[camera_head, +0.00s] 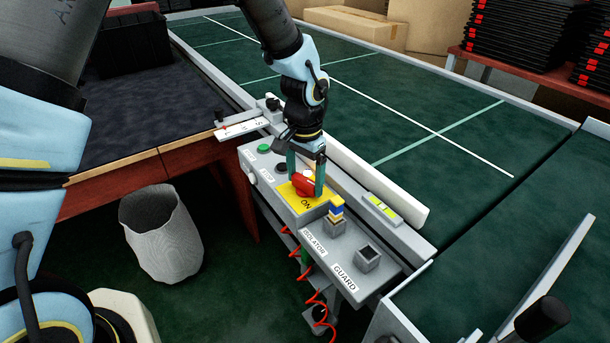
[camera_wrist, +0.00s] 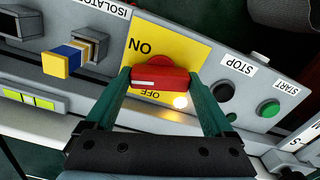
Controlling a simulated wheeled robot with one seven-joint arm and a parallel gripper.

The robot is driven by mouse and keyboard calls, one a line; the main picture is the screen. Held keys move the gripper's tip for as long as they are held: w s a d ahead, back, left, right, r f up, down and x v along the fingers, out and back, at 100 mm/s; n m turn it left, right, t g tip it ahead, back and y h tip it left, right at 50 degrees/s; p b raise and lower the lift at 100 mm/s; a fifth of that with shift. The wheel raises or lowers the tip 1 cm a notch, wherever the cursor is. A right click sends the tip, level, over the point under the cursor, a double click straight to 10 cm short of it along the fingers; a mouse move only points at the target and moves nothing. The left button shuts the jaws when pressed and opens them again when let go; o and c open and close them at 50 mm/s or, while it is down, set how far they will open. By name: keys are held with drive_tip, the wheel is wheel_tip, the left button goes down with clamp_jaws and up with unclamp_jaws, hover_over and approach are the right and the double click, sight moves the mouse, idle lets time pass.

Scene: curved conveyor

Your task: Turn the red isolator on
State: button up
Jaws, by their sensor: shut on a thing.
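The red isolator knob (camera_head: 304,185) sits on a yellow plate (camera_head: 289,193) on the grey control box. In the wrist view, the red knob (camera_wrist: 160,70) lies across the plate (camera_wrist: 187,45), with a white line on its left half. The upside-down ON label (camera_wrist: 139,46) is above it and OFF (camera_wrist: 162,95) is below. My gripper (camera_head: 306,182) points down over the plate, with its green fingers shut on the knob. In the wrist view, my gripper (camera_wrist: 160,83) has one finger at each end of the knob handle. The knob's base is partly hidden.
A green START button (camera_head: 264,149) and a dark STOP button (camera_head: 282,168) are on the same box. A blue-and-yellow key-like block (camera_head: 336,210) and an empty square GUARD socket (camera_head: 367,257) are at the other end. The conveyor rail (camera_head: 380,186) runs close behind.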

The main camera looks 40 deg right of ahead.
sight(305, 179)
drive_tip(key=shift+m+p, duration=0.35)
drive_tip(key=shift+m, duration=1.15)
drive_tip(key=o, duration=1.1)
wheel_tip(305, 179, up, 11)
drive_tip(key=shift+f+b, duration=0.1)
drive_tip(key=shift+b, duration=0.4)
